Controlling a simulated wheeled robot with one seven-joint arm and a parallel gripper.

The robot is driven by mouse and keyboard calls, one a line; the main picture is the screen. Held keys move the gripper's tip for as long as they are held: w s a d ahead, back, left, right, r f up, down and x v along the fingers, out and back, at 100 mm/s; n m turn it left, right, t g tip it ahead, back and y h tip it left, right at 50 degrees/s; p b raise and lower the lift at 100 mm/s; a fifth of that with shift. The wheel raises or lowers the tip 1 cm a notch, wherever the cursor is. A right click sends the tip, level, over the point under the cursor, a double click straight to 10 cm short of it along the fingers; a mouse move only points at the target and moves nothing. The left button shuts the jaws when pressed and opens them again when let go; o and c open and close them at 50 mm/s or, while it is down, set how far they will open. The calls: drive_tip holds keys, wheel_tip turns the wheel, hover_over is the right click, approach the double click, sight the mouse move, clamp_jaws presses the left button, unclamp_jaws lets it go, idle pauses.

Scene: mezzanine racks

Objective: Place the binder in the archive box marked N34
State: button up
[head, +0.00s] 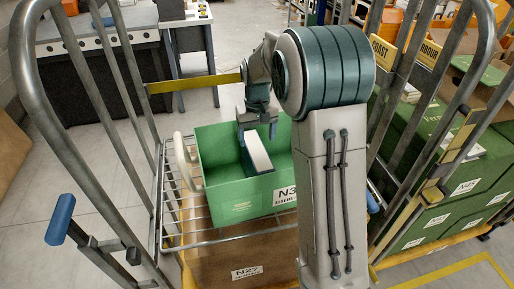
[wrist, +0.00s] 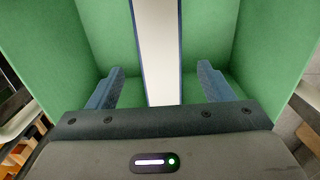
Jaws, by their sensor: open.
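The binder (head: 258,153), pale with dark blue edges, stands tilted inside a green archive box (head: 225,190) in the head view. The box's label starts "N3"; my arm hides the rest. My gripper (head: 258,133) is open above the box, over the binder's upper end. In the wrist view the binder (wrist: 157,50) runs between the two blue fingers of my gripper (wrist: 159,87), with a gap on each side. Green box walls (wrist: 45,60) lie on both sides. The binder's lower end is hidden.
The box stands on a wire shelf (head: 200,240) of a trolley with tall grey rails (head: 85,95). A pale curved object (head: 186,160) is at the box's left. A brown box marked N27 (head: 225,262) sits below. Green boxes (head: 440,190) stand at right, beyond the rail.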

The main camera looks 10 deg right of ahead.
drive_tip(key=s+r+t, duration=0.2)
drive_tip(key=s+r, duration=0.7)
drive_tip(key=s, duration=0.5)
drive_tip(key=s+f+m, duration=0.1)
drive_tip(key=s+f, duration=0.1)
drive_tip(key=s, duration=1)
drive_tip(key=shift+s+f+t, duration=0.15)
drive_tip(key=shift+f+t, duration=0.15)
drive_tip(key=shift+t, duration=0.1)
